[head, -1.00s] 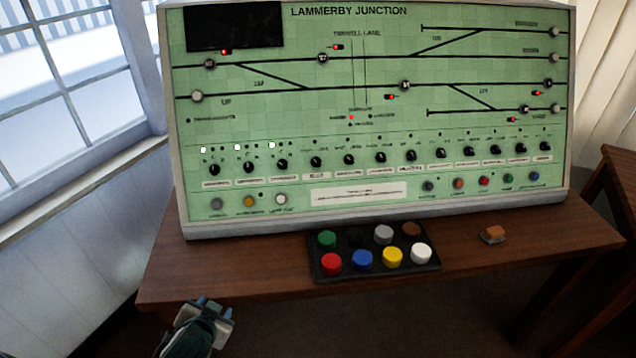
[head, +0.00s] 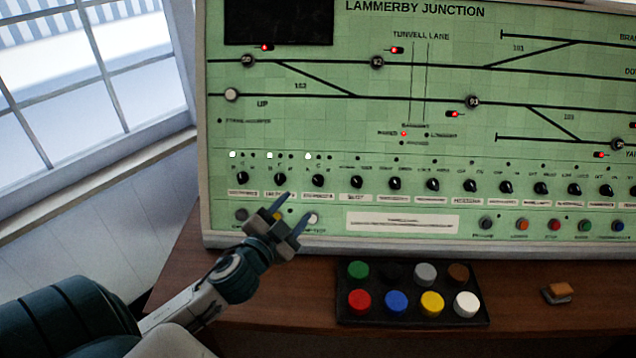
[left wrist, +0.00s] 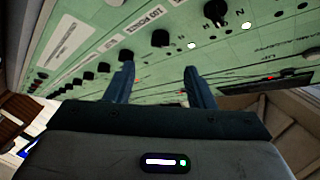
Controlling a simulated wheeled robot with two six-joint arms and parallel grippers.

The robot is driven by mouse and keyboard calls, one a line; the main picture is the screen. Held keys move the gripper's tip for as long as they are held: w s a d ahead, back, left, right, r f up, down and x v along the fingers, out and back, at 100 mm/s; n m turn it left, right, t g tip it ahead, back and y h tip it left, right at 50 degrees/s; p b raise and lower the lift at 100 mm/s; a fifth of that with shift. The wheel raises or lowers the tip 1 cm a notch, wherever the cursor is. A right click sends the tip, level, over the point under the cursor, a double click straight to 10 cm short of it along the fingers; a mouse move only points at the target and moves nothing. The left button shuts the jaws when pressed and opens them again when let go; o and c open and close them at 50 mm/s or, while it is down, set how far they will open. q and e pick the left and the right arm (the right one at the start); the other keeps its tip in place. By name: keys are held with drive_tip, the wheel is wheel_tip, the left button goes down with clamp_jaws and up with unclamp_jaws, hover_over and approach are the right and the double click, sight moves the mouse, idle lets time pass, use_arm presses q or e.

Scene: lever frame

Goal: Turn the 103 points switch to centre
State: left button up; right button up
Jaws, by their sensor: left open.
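The green signal panel (head: 420,140) carries a row of black rotary knobs. Three at its left end, a first (head: 242,178), a second (head: 280,178) and a third (head: 317,180), have small lamps above; the leftmost lamp of each is lit white. Their labels are too small to read in the head view, so I cannot tell there which is 103. My left gripper (head: 292,212) is open and empty, just below the second and third knobs. In the left wrist view its fingers (left wrist: 160,75) are apart before the panel, with a black knob (left wrist: 215,10) beyond. My right gripper is out of view.
Push buttons, including a white one (head: 313,218), sit close by the left gripper. A black tray (head: 412,318) of coloured caps lies on the wooden desk (head: 520,315), with a small orange-brown block (head: 558,292) to its right. A window stands at the left.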

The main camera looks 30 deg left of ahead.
sight(317, 182)
use_arm(q)
drive_tip(key=w, duration=0.2)
drive_tip(key=w+p, duration=0.1)
drive_tip(key=w, duration=0.2)
drive_tip(key=w+p, duration=0.1)
drive_tip(key=w, duration=0.2)
drive_tip(key=shift+w+a+r, duration=0.1)
drive_tip(key=shift+a+r, duration=0.05)
drive_tip(key=shift+a, duration=0.25)
drive_tip(key=shift+w+p, duration=0.3)
drive_tip(key=shift+w, duration=0.2)
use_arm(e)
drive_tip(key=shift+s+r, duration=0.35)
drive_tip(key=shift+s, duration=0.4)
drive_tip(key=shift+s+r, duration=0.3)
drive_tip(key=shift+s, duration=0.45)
use_arm(q)
drive_tip(key=c, duration=1)
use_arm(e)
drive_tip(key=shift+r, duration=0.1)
